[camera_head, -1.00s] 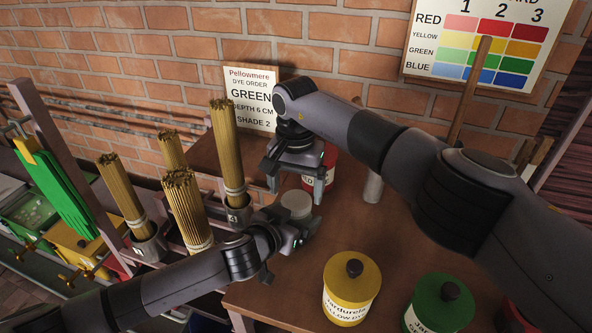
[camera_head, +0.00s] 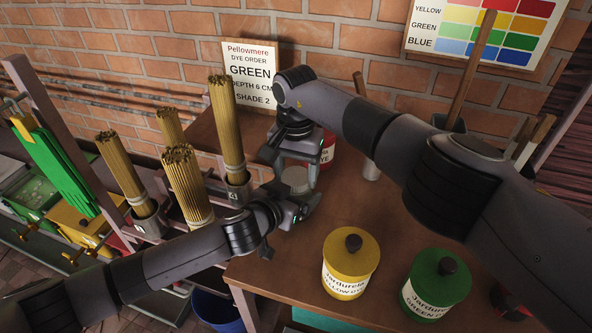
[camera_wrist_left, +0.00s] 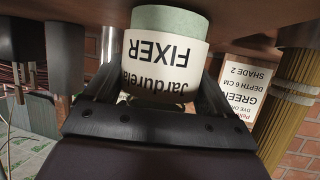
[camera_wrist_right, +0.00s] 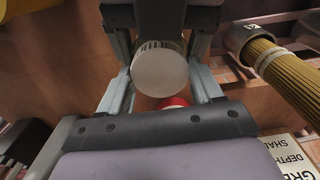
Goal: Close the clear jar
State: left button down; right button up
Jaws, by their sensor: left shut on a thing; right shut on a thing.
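The clear jar (camera_wrist_left: 165,62), with a white FIXER label, stands on the table in the left wrist view. My left gripper (camera_head: 286,212) is shut around its side. A pale round lid (camera_wrist_right: 160,72) shows at the jar's top in the right wrist view, and also in the head view (camera_head: 296,181). My right gripper (camera_wrist_right: 163,85) comes down from above, with its fingers on either side of this round piece, shut on it. The jar's rim is hidden, so I cannot tell whether the lid is seated.
A red jar (camera_head: 327,150) stands close behind. A yellow jar (camera_head: 350,264) and a green jar (camera_head: 436,284) stand at the front right. Bundles of sticks (camera_head: 187,185) in holders stand to the left. The middle right of the table (camera_head: 385,215) is bare.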

jog(key=m, duration=0.5)
jog(key=shift+m, duration=0.3)
jog(key=m, duration=0.4)
jog(key=shift+w, duration=0.1)
jog(key=o, duration=1.2)
jog(key=shift+r, duration=2.25)
jog(key=shift+c, duration=0.5)
notch_tip(320, 180, up, 4)
jog(key=n, duration=0.5)
jog(key=shift+f, duration=0.25)
jog(key=shift+f, duration=0.1)
